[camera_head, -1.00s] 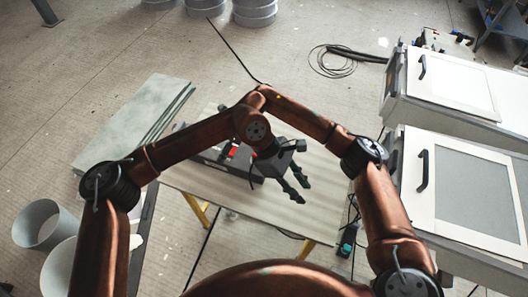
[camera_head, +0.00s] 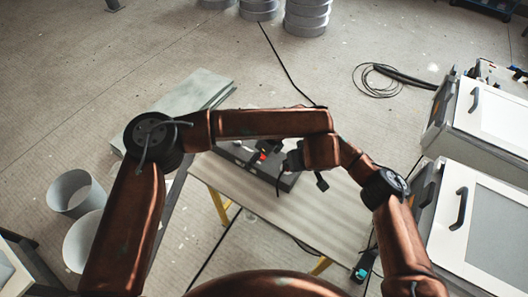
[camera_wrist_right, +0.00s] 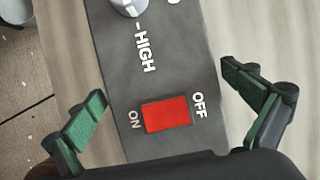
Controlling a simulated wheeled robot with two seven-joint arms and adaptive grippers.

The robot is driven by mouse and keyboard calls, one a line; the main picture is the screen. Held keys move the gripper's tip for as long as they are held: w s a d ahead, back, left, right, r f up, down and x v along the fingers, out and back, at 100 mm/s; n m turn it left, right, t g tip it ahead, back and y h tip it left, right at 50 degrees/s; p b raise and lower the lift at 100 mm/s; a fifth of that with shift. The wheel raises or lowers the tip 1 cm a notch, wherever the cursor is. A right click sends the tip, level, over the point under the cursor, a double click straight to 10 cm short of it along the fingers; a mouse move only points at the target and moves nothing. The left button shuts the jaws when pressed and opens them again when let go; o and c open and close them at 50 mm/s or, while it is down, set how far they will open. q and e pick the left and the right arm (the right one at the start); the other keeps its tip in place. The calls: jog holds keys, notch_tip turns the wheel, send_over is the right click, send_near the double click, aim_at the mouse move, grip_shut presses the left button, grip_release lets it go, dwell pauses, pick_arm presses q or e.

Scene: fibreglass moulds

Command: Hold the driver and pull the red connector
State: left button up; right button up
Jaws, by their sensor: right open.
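The driver (camera_head: 240,155) is a long dark grey box lying on the table in the head view; arms cover part of it. In the right wrist view its top (camera_wrist_right: 165,75) shows white lettering "HIGH" and a silver knob. A red rectangular piece (camera_wrist_right: 166,114), like a rocker switch, sits between "ON" and "OFF"; it also shows small in the head view (camera_head: 262,156). I cannot make out a separate red connector. My right gripper (camera_wrist_right: 165,95) is open, its green-padded fingers apart on either side of the red piece. In the head view, overlapping arms hide which dark fingers are the left gripper's.
The table (camera_head: 320,215) has bare room at the right. White-fronted cabinets (camera_head: 480,210) stand to the right. Flat sheets (camera_head: 195,92) lie at back left, grey cylinders (camera_head: 75,193) stand at left, and a black cable (camera_head: 285,70) runs over the floor.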

jog(key=shift+x, duration=1.2)
jog(key=shift+c, duration=0.4)
jog(key=c, duration=1.9)
